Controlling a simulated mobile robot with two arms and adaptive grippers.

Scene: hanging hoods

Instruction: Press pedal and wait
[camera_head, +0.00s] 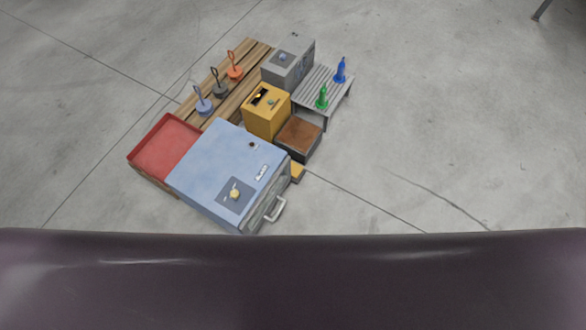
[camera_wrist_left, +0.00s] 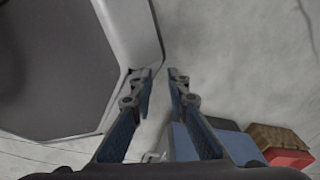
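A small yellow piece (camera_head: 298,172), possibly the pedal, sits low on the floor beside the blue box (camera_head: 225,160). It is partly hidden, and I cannot tell whether it is pressed. The blue box has a yellow knob (camera_head: 235,194) on a dark plate and a light handle (camera_head: 274,210) at its front. My left gripper (camera_wrist_left: 163,73) shows only in its wrist view, its two fingers apart with nothing between them. It is away from the boxes, which show beyond the fingers. My right gripper is not in view.
A red tray (camera_head: 165,150) adjoins the blue box. Behind are a wooden pallet (camera_head: 240,97) with hooked weights, a yellow box (camera_head: 268,112), a brown-topped box (camera_head: 300,138), a grey box (camera_head: 283,70) and a slatted table (camera_head: 318,88) with blue and green bottles. Open concrete floor surrounds them.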

